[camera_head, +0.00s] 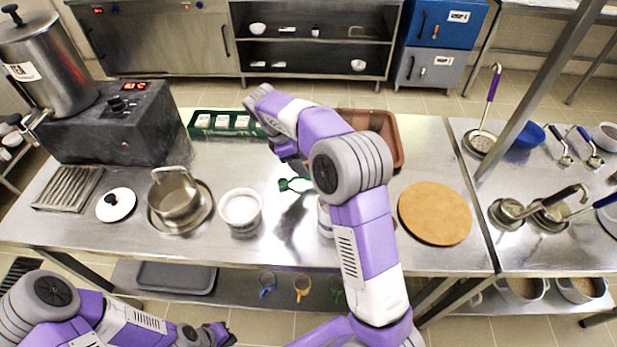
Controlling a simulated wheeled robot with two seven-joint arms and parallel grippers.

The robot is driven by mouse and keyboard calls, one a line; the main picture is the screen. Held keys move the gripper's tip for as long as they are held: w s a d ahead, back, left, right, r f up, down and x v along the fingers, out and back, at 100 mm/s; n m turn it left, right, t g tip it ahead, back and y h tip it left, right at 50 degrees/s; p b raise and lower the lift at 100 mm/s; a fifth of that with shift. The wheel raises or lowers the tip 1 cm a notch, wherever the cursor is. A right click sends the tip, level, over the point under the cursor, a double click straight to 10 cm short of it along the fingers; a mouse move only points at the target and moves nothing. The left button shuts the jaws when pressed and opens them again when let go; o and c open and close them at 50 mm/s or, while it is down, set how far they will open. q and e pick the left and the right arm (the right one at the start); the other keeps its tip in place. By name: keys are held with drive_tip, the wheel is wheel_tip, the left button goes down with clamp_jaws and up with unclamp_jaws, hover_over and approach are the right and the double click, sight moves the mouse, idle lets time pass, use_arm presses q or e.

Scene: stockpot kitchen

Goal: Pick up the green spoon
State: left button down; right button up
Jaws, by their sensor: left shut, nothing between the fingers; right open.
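A small green object (295,185), which looks like the green spoon, lies on the steel table right of the white tub. My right arm reaches over the table from the front. Its gripper (297,160) is just behind and above the green spoon, partly hidden by my own forearm. It is open; no contact with the spoon can be made out. My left gripper (218,334) is shut and empty, low in front of the table at the bottom left.
A white tub (240,208), a metal pot (174,193) and a lid (116,204) stand left of the spoon. A green tray (203,132) and brown bin (398,150) are behind. A round board (435,212) lies right.

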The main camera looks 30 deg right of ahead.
drive_tip(key=b+x, duration=0.1)
drive_tip(key=x, duration=0.1)
drive_tip(key=b+x, duration=0.1)
drive_tip(key=x, duration=0.1)
drive_tip(key=b+x, duration=0.1)
drive_tip(key=x, duration=0.2)
drive_tip(key=shift+s+r, duration=0.1)
drive_tip(key=shift+s, duration=0.15)
drive_tip(key=shift+d+f, duration=0.2)
drive_tip(key=shift+f, duration=0.05)
clamp_jaws()
